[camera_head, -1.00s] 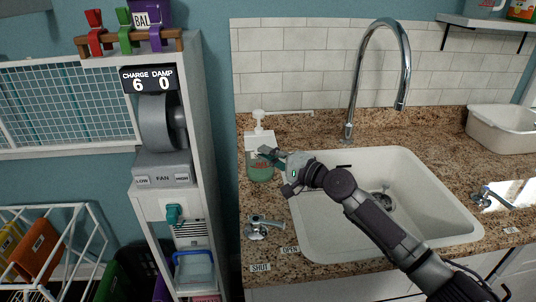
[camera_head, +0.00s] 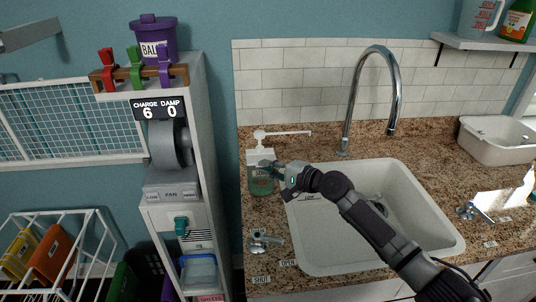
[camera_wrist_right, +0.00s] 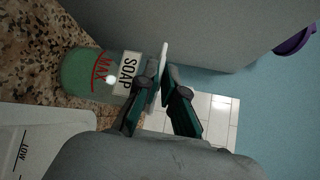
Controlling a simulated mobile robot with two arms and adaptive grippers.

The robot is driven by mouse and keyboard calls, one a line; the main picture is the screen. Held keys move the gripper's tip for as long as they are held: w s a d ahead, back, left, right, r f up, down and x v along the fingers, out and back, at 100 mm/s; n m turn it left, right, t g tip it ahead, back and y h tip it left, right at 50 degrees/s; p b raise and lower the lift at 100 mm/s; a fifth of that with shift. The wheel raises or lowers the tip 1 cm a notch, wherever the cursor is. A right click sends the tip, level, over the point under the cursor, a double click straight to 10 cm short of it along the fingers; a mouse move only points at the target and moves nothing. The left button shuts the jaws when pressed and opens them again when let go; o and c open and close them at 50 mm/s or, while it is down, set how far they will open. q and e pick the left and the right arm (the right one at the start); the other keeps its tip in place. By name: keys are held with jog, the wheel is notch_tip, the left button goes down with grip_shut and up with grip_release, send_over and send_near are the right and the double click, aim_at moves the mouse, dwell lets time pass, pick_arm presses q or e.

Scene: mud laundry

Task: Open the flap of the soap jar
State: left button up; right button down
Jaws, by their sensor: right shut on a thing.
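The soap jar (camera_head: 262,184) stands upright on the counter left of the sink, with a green body and a white upper part (camera_head: 259,156). In the right wrist view the jar (camera_wrist_right: 83,74) appears sideways, with a red MAX mark and a SOAP label. A thin white flap (camera_wrist_right: 164,54) shows edge-on beside the label. My right gripper (camera_head: 269,168) is at the jar's upper right side. In the wrist view the right gripper (camera_wrist_right: 160,88) is shut on the flap's edge between its dark fingers. The exact contact is partly hidden. My left gripper is out of view.
A white spout (camera_head: 284,133) extends right above the jar. The sink (camera_head: 330,255) and tall faucet (camera_head: 365,75) are to the right. A small tap (camera_head: 262,241) stands in front of the jar. The fan cabinet (camera_head: 212,170) is close on the left.

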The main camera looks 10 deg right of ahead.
aim_at(268, 155)
jog(key=shift+w+r+m+g+h+p, duration=0.25)
jog(key=shift+r+m+g+p, duration=0.35)
jog(key=shift+p, duration=1)
jog(key=shift+w+r+m+g+h+p, duration=0.15)
jog(key=shift+r+m+g+h+p, duration=0.4)
jog(key=shift+p, duration=1)
jog(key=shift+w+r+g+p, duration=0.2)
jog(key=shift+r+g+p, duration=0.1)
jog(key=shift+p, duration=0.65)
jog(key=c, duration=1.3)
grip_release()
jog(key=shift+d, duration=0.1)
jog(key=shift+d+r, duration=0.1)
jog(key=v, duration=1.1)
jog(key=shift+s+d, duration=0.2)
jog(key=shift+d, duration=0.1)
